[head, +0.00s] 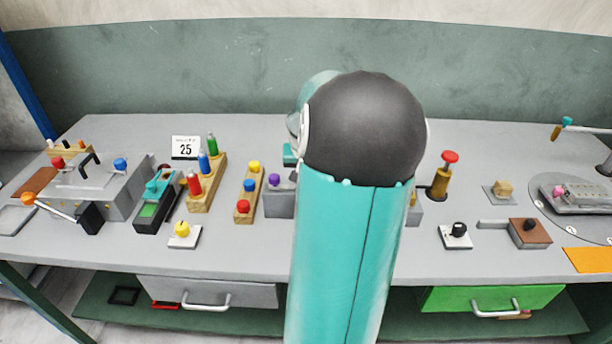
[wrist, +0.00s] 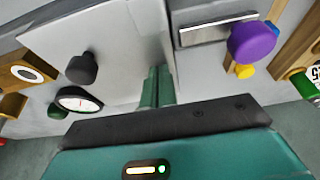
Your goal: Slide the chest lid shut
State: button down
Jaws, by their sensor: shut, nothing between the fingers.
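A pale grey panel (wrist: 120,38) with a black knob (wrist: 82,68) fills the upper left of the wrist view; it looks like the chest lid, but I cannot be sure. How far it is slid is not clear. My gripper (wrist: 158,74) shows as two teal fingers held together, empty, at the panel's lower right edge. I cannot tell whether they touch it. In the head view my arm covers the middle of the bench, hiding my gripper and the panel.
A purple knob (wrist: 252,42) stands close to the right; it also shows in the head view (head: 274,180). A round gauge (wrist: 78,101) is at the left. A yellow knob (head: 182,229), a brass post with red top (head: 450,158) and a grey drawer (head: 250,292) flank my arm.

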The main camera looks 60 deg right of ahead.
jog(key=v, duration=1)
jog(key=shift+a+r, duration=0.1)
jog(key=shift+a, duration=0.05)
jog(key=w+a+r+n+t, duration=0.15)
jog(key=w+a, duration=0.25)
jog(key=a, duration=0.5)
jog(key=w+a+r+n, duration=0.2)
jog(key=w+a+n, duration=0.15)
jog(key=a, duration=0.55)
jog(key=w+a+r+n+t, duration=0.1)
jog(key=w+a+n, duration=0.1)
jog(key=w+a, duration=0.5)
jog(key=s+a+f+n+y, duration=0.1)
jog(key=s+a+n, duration=0.1)
jog(key=s+a, duration=0.4)
jog(key=s+a+f+n+t+y, duration=0.1)
jog(key=s+a+n+y, duration=0.1)
jog(key=s+a, duration=0.5)
jog(key=a+n, duration=0.1)
jog(key=a, duration=0.4)
jog(key=shift+s+f+n, duration=0.3)
jog(key=shift+s, duration=0.05)
